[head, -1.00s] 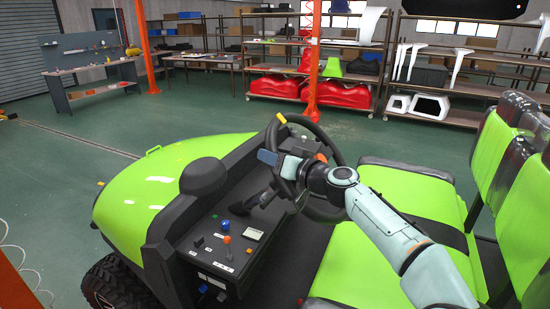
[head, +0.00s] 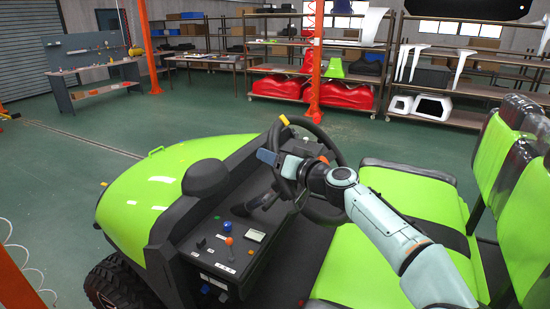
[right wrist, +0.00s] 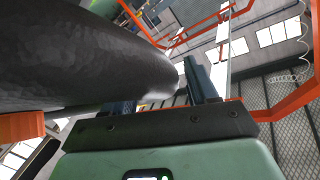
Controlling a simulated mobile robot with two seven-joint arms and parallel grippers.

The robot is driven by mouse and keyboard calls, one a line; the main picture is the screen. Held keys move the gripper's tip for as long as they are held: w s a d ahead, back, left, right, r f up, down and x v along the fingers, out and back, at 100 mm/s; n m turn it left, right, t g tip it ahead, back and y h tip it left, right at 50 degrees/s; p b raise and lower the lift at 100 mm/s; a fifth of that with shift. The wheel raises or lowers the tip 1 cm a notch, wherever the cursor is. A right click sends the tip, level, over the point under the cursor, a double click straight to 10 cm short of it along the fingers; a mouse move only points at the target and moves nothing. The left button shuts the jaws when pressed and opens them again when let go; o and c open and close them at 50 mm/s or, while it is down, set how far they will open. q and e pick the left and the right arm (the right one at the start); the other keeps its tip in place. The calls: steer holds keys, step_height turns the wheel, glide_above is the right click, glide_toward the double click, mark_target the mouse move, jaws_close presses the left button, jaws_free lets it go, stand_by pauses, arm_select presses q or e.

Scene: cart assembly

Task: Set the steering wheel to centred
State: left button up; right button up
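The black steering wheel (head: 335,147) stands tilted above the cart's dashboard. A yellow-orange mark (head: 284,120) sits on its rim, at the upper left in the head view. My right gripper (head: 268,157) reaches in from the right across the wheel, and a blue-grey finger shows past the rim's left side. In the right wrist view the dark rim (right wrist: 70,55) fills the upper left and covers part of one finger. The two fingers (right wrist: 160,95) are apart, with the rim's rounded edge close to the other finger. Contact is unclear. My left gripper is out of view.
The dashboard (head: 225,245) carries a blue knob, an orange-topped lever and a small display. The green bonnet (head: 150,195) lies to the left and green seats (head: 415,190) to the right. Shelves and workbenches stand far behind, across open floor.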

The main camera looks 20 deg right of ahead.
steer(key=shift+s+d+f, duration=0.1)
steer(key=shift+s, duration=0.15)
arm_select(q)
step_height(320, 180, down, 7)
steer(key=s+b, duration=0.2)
steer(key=b, duration=0.4)
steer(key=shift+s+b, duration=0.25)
steer(key=shift+b, duration=0.15)
arm_select(e)
steer(key=v, duration=1.3)
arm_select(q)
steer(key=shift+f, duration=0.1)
